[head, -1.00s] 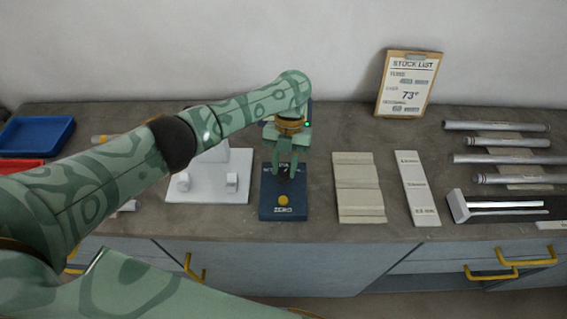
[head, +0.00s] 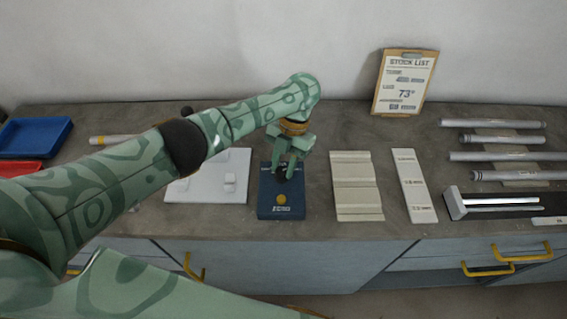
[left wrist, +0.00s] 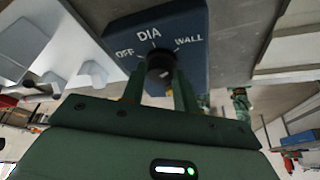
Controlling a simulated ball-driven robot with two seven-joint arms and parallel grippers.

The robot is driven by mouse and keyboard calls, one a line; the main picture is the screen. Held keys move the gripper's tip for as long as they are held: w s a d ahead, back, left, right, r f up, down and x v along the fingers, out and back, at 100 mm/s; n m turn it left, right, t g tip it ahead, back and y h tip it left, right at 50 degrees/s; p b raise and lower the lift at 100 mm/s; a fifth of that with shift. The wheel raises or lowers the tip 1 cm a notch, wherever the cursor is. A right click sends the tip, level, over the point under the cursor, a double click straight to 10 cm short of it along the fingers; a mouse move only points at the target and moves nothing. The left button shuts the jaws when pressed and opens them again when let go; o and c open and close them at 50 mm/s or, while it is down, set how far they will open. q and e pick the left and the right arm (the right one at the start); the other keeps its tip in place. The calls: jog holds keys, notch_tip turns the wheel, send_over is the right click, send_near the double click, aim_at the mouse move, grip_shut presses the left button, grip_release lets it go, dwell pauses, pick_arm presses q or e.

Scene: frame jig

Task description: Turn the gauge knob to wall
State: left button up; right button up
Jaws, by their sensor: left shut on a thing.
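The dark blue gauge box (head: 265,208) lies on the bench in front of my left arm, with a yellow ZERO button (head: 281,198) near its front edge. Its black knob (left wrist: 161,62) shows in the left wrist view, below the white labels OFF, DIA and WALL. My left gripper (head: 288,172) is over the gauge, and in the left wrist view its fingers (left wrist: 160,80) are shut on the knob. The fingers partly cover the knob, and I cannot tell surely which label it points to. My right gripper is not in view.
A white fixture (head: 205,188) stands left of the gauge. A beige grooved plate (head: 356,188) and a white label strip (head: 413,187) lie to its right. Several metal tubes (head: 495,140) lie farther right. A stock list clipboard (head: 405,82) leans on the wall.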

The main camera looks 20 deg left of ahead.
pick_arm(q)
jog(key=o, duration=1)
jog(key=shift+c, duration=0.2)
jog(key=p+v, duration=0.1)
jog(key=v, duration=1.5)
jog(key=shift+p, duration=0.35)
jog(key=shift+r, duration=0.1)
